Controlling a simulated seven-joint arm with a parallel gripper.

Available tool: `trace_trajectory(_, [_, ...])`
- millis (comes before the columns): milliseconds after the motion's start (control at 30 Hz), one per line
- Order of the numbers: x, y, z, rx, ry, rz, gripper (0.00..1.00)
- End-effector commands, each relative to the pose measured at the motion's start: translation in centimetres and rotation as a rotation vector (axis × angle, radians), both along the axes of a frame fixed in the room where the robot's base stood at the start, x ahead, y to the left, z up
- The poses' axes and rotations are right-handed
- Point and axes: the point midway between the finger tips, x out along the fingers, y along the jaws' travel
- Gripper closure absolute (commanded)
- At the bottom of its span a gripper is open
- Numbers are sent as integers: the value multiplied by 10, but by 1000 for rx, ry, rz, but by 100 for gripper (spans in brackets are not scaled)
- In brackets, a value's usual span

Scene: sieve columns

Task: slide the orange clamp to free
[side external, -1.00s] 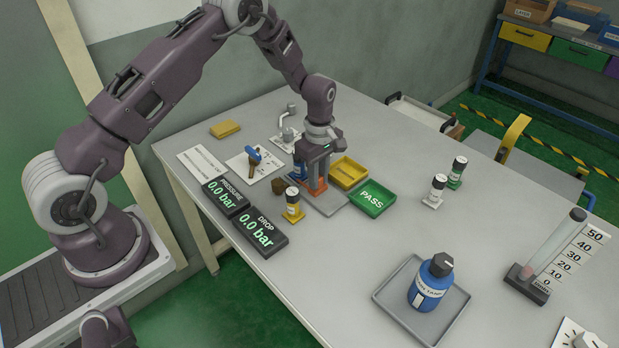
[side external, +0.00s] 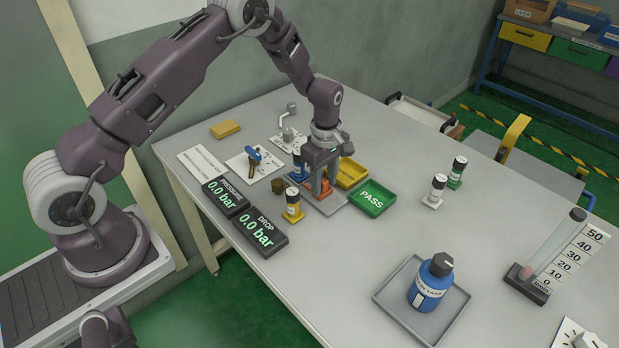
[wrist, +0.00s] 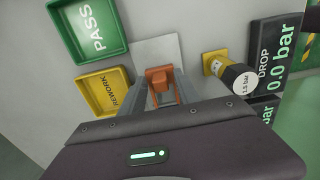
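The orange clamp (side external: 324,188) is on a grey plate (side external: 335,203) near the middle of the table. In the wrist view the clamp (wrist: 159,77) shows as an orange block with a narrower orange part below it. My gripper (side external: 323,185) is low over the plate, pointing down. In the wrist view its two fingers (wrist: 160,85) stand apart, one on each side of the clamp. I cannot tell whether they touch it. The lower part of the clamp is partly hidden by my gripper.
A yellow-based column (side external: 293,206) stands close left of my gripper, and a blue one (side external: 298,168) behind. The yellow REWORK tray (side external: 352,172) and green PASS tray (side external: 373,198) lie right. Pressure (side external: 225,196) and drop (side external: 257,234) displays are at the front left.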

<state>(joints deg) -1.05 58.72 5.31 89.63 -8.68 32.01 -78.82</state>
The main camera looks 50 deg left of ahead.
Motion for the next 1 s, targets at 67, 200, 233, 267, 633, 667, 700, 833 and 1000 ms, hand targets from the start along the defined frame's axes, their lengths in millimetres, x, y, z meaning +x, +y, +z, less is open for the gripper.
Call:
trace_trajectory(67, [0,0,0,0,0,0,62])
trace_trajectory(200, [0,0,5,1,-1,0,62])
trace_trajectory(233, [0,0,8,1,0,0,62])
trace_trajectory(267, [0,0,11,1,0,0,62])
trace_trajectory(633, [0,0,50,1,-1,-1,62])
trace_trajectory(667, [0,0,52,1,0,-1,62])
trace_trajectory(700, [0,1,55,1,0,0,62])
trace_trajectory(833, [0,1,60,1,0,0,62])
trace_trajectory(1000, [0,1,60,1,1,0,62])
